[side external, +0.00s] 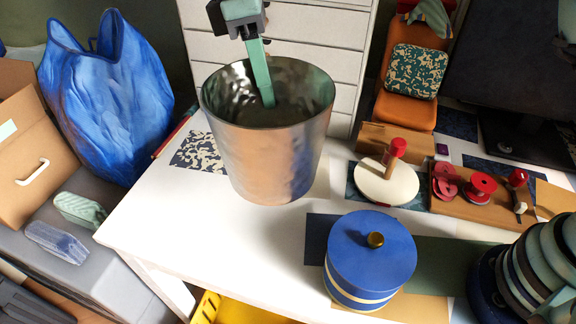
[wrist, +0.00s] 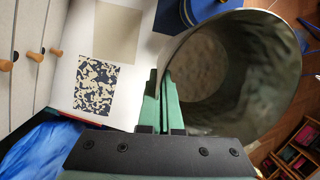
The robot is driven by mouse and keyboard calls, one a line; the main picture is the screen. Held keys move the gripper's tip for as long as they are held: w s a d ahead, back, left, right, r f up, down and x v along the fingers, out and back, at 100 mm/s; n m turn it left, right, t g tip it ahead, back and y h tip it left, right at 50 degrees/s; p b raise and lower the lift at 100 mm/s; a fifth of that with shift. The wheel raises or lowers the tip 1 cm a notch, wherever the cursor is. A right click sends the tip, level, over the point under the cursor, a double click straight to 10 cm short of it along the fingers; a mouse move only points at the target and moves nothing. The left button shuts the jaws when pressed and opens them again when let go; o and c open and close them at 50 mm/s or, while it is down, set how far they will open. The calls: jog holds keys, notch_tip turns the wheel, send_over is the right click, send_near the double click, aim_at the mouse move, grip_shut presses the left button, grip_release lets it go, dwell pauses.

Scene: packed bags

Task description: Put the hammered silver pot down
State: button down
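The hammered silver pot (side external: 270,155) is a wide, shiny metal bucket shape, open at the top, over the white table in the side view. It also shows in the wrist view (wrist: 255,75), where I look into its empty inside. My gripper (side external: 267,100) reaches down at the pot's far rim, with one green finger inside the pot. In the wrist view the two fingers of my gripper (wrist: 166,80) are closed with the pot's wall between them. I cannot tell whether the pot's base touches the table.
The white table (side external: 150,220) has free room left of the pot. A blue lidded box (side external: 365,265) stands front right, a white disc with a red-topped post (side external: 385,185) to the right. A blue bag (side external: 105,100) is at the left, white drawers (side external: 345,60) behind.

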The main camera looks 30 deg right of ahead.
jog(key=w+a+x, duration=0.1)
jog(key=x, duration=0.5)
jog(key=w+x, duration=0.1)
jog(key=x, duration=0.5)
jog(key=w+a+f+x, duration=0.1)
jog(key=x, duration=0.6)
jog(key=shift+a, duration=0.3)
jog(key=shift+f, duration=0.2)
jog(key=c, duration=1.1)
grip_release()
